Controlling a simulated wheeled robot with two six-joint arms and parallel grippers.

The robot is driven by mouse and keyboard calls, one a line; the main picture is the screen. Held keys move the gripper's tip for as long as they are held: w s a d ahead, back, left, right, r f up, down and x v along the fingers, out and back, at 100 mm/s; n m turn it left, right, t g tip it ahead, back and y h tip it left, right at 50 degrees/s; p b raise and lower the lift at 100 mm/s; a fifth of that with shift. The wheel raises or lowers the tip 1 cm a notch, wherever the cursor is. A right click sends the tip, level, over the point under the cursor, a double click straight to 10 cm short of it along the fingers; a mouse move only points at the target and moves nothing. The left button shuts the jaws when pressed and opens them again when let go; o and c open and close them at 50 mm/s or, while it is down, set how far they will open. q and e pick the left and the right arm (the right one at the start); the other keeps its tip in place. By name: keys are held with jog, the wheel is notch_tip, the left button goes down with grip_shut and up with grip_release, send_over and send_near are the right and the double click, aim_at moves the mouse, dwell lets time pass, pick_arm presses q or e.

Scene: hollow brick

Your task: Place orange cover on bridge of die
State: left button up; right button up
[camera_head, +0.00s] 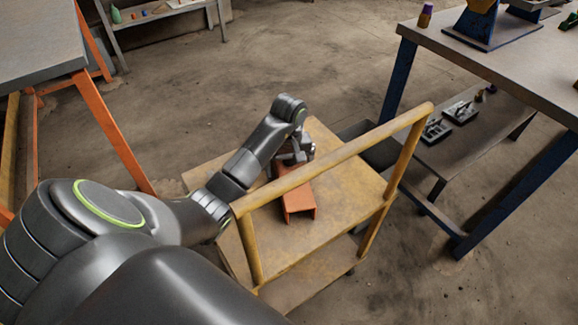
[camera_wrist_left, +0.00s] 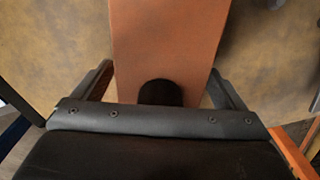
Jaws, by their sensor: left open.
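The orange cover (camera_head: 299,203) is a long channel-shaped piece lying on the top deck of a yellow cart (camera_head: 335,240). My left gripper (camera_head: 293,156) points down over the cover's far part. In the left wrist view the cover (camera_wrist_left: 170,35) runs between the two spread fingers of my left gripper (camera_wrist_left: 162,82), with a gap showing on each side. The gripper is open; whether a finger touches the cover is hard to tell. I cannot identify the die or its bridge for certain. My right gripper is not in view.
The cart's yellow handle rail (camera_head: 340,158) crosses in front of my left gripper. At right stands a blue-legged workbench (camera_head: 510,75) with a blue machine (camera_head: 484,28) on it and small metal pieces (camera_head: 460,111) on its lower shelf. An orange-legged table (camera_head: 40,45) stands at left. Open floor lies behind the cart.

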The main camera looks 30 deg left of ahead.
pick_arm(q)
jog(key=shift+c, duration=0.3)
jog(key=shift+r, duration=0.1)
jog(key=c, duration=1.2)
